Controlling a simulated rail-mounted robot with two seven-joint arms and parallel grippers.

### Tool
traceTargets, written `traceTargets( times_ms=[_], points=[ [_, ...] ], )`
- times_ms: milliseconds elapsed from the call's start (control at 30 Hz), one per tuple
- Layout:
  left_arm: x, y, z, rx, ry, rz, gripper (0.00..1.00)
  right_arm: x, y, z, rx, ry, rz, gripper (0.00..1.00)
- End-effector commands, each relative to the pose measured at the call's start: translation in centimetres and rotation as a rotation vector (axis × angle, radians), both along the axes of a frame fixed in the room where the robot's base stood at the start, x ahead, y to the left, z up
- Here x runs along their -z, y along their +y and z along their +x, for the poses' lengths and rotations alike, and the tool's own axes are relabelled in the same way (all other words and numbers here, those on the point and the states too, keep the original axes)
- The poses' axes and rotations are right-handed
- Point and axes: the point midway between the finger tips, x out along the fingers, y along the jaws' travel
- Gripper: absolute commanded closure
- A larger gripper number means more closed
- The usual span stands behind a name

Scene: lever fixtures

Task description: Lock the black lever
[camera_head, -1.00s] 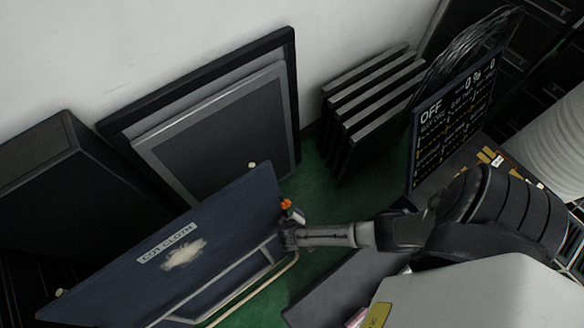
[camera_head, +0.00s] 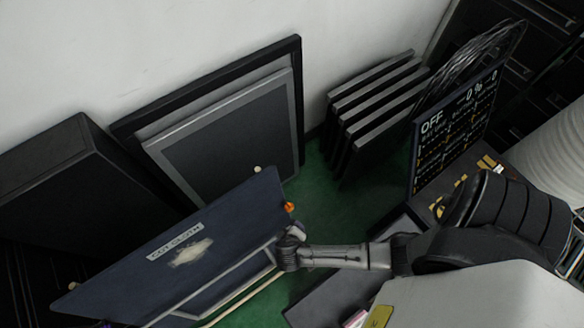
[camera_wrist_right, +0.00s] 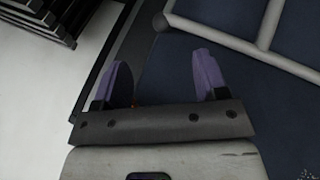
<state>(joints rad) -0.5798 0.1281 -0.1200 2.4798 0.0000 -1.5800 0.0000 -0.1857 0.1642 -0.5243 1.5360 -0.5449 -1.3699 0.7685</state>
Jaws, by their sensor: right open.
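I cannot make out a black lever for certain in either view. A small orange piece (camera_head: 289,207) shows at the right edge of a dark blue board (camera_head: 225,230) in the head view. My right gripper (camera_head: 287,235) is beside that edge, just below the orange piece; its fingers are hard to see there. In the right wrist view my right gripper (camera_wrist_right: 164,78) is open, with two purple fingertips apart and nothing seen between them. A tiny red spot shows near its left finger. My left gripper is not recognisable in view.
The board has a metal tube frame (camera_wrist_right: 266,25) on its back. Framed panels (camera_head: 225,135) and several dark slabs (camera_head: 375,95) lean at the wall. A display board marked OFF (camera_head: 455,130) stands to the right. Green floor (camera_head: 335,205) is clear between them.

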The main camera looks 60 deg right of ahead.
Motion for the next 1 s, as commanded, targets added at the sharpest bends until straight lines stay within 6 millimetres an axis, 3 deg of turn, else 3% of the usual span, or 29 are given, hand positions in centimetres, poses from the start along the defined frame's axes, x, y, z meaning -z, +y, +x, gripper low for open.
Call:
traceTargets(
  times_ms=[300,1000],
  points=[
    [-0.5,-0.3,0.0,-0.007,0.0,-0.011,0.57,-1.6,0.9,-0.5,0.001,0.001,-0.001,0.34],
    [-0.5,-0.1,0.0,-0.002,-0.001,-0.003,0.57,-1.6,0.9,-0.5,-0.013,0.009,-0.005,0.34]
  ],
)
